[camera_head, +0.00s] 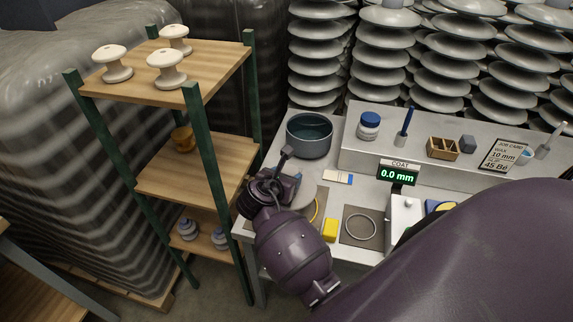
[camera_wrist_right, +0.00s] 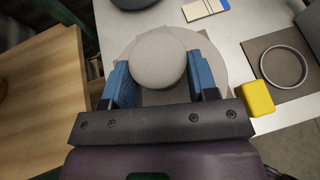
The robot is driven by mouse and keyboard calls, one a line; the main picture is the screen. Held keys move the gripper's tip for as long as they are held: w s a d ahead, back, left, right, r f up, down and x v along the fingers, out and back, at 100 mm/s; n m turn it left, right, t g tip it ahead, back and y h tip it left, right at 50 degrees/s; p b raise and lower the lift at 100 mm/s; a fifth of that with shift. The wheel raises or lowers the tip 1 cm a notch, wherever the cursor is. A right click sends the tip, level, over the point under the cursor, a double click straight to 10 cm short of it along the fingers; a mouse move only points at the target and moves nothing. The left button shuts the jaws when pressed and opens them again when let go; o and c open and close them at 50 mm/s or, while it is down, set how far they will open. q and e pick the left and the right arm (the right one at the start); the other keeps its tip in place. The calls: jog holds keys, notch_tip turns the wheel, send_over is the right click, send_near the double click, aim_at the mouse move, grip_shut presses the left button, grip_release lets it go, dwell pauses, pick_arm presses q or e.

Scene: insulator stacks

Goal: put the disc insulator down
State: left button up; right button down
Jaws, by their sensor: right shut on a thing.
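My right gripper (camera_head: 288,183) is over the left end of the bench. In the right wrist view its blue-padded jaws (camera_wrist_right: 160,78) are shut on the round grey cap of the disc insulator (camera_wrist_right: 159,58). A wider pale disc (camera_wrist_right: 213,62) shows around and below the cap. In the head view my gripper and arm hide most of the insulator, and a pale rim (camera_head: 304,205) shows beside them. I cannot tell whether its underside touches the bench. My left gripper is not in view.
A dark bowl (camera_head: 310,136) stands behind the gripper. A yellow block (camera_head: 330,229) and a ring on a dark mat (camera_head: 360,228) lie to the right. A shelf (camera_head: 170,160) with white insulators (camera_head: 113,65) stands left. A display reads 0.0 mm (camera_head: 397,174).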

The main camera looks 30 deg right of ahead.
jog(key=shift+w+f, duration=0.1)
jog(key=shift+f, duration=1.7)
notch_tip(320, 180, down, 3)
jog(key=shift+b, duration=0.55)
jog(key=shift+f, duration=0.5)
jog(key=shift+f, duration=0.1)
jog(key=shift+c, duration=2)
grip_release()
jog(key=shift+f, duration=0.1)
jog(key=shift+r, duration=0.2)
